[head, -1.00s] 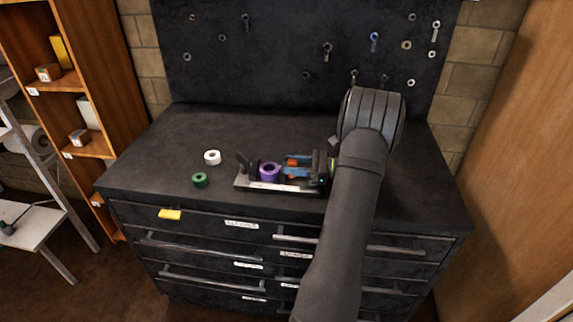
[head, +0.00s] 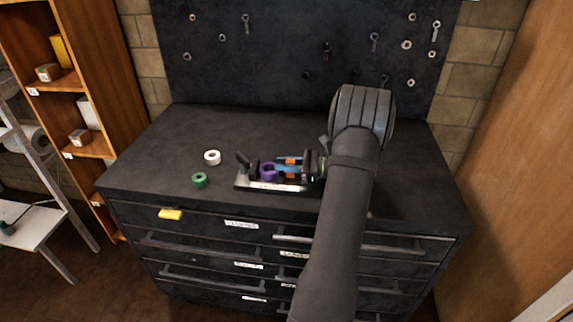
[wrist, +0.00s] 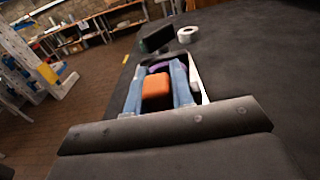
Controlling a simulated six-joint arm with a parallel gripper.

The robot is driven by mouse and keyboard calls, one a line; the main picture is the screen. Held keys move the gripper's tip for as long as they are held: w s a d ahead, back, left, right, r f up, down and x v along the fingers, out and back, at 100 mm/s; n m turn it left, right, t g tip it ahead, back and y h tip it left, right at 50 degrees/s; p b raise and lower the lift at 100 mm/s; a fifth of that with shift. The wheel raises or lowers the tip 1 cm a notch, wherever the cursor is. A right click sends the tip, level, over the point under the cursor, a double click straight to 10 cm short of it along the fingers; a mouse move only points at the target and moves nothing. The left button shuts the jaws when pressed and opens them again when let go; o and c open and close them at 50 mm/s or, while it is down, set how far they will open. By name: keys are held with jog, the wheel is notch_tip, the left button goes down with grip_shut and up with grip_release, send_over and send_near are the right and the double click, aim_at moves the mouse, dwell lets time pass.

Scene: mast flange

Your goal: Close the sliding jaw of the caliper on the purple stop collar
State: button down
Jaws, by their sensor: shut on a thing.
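The caliper (head: 247,186) lies along the front part of the dark bench top, with its upright fixed jaw at the left end. The purple stop collar (head: 267,172) stands on it beside that jaw. It shows partly in the wrist view (wrist: 161,67), beyond the orange grip. My gripper (head: 289,164) comes from the right, its blue fingers on either side of the orange grip (wrist: 156,88) of the sliding jaw, shut on it. The sliding jaw is close to the collar's right side. My fingers and the grip hide whether they touch.
A white ring (head: 212,157) and a green ring (head: 199,180) lie left of the caliper. A dark pegboard (head: 290,50) stands behind the bench. The bench's left part is largely clear.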

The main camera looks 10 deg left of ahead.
jog(key=shift+a, duration=0.35)
jog(key=c, duration=1.2)
grip_release()
jog(key=shift+c, duration=0.2)
jog(key=shift+d, duration=0.1)
jog(key=d, duration=1.7)
jog(key=shift+w+d, duration=0.1)
jog(key=shift+d, duration=0.1)
jog(key=shift+a, duration=0.1)
jog(key=a, duration=1.6)
jog(key=shift+a, duration=0.35)
